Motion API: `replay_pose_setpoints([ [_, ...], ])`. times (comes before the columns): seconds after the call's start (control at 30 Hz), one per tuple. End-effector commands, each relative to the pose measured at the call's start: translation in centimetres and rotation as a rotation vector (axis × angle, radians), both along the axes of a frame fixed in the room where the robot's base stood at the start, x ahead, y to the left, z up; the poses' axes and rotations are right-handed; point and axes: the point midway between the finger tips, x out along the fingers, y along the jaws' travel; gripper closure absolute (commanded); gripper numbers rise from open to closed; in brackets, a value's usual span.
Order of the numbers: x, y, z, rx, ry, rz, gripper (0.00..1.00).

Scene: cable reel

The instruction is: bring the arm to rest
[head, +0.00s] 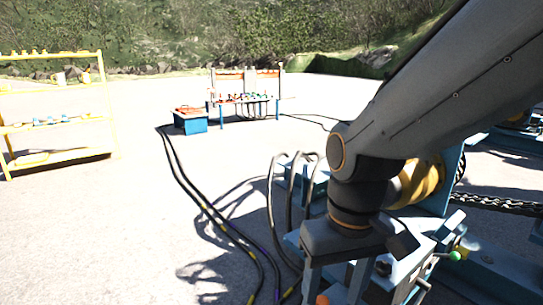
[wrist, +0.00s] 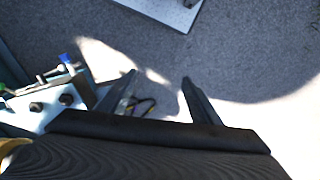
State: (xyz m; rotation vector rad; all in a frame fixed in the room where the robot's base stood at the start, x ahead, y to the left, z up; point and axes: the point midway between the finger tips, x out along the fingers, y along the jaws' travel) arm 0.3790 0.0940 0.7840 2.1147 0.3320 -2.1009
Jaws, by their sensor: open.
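My gripper (wrist: 158,79) is open in the wrist view. Its two dark fingers stand apart, with floor visible between them and nothing clamped. A thin dark and yellow piece (wrist: 143,105) shows between the finger bases; I cannot tell how far below it lies. In the head view my arm reaches down from the upper right, bent at a dark wrist, with its end low over blue machinery. The yellow reel drum (head: 424,181) with its blue flange (head: 452,182) stands just behind the wrist, partly hidden by it.
Black cables (head: 195,187) run across the pale ground, and several loop up beside the arm. A yellow shelf (head: 103,112) stands left; a workbench (head: 277,106) and a blue box (head: 193,125) stand farther back. A blue-handled clamp part (wrist: 66,60) is left of the fingers. Open ground lies left of centre.

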Motion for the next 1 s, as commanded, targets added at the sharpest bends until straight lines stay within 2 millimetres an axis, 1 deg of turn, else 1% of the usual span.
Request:
replay_pose_setpoints([
  [0.07,-1.1,-0.1,0.2,0.003,-0.002,-0.007,0.42],
  [0.13,-1.0,-0.5,0.8,-0.001,0.003,-0.021,0.42],
  [0.37,-0.7,-1.5,2.2,-0.010,0.002,-0.056,0.42],
  [0.57,-0.5,-2.9,3.9,-0.019,0.003,-0.097,0.42],
  [0.67,-0.5,-3.9,5.1,-0.025,0.005,-0.126,0.42],
  [0.8,-0.6,-5.7,7.2,-0.035,0.006,-0.176,0.42],
  [1.0,-0.8,-7.9,9.2,-0.046,0.007,-0.235,0.42],
])
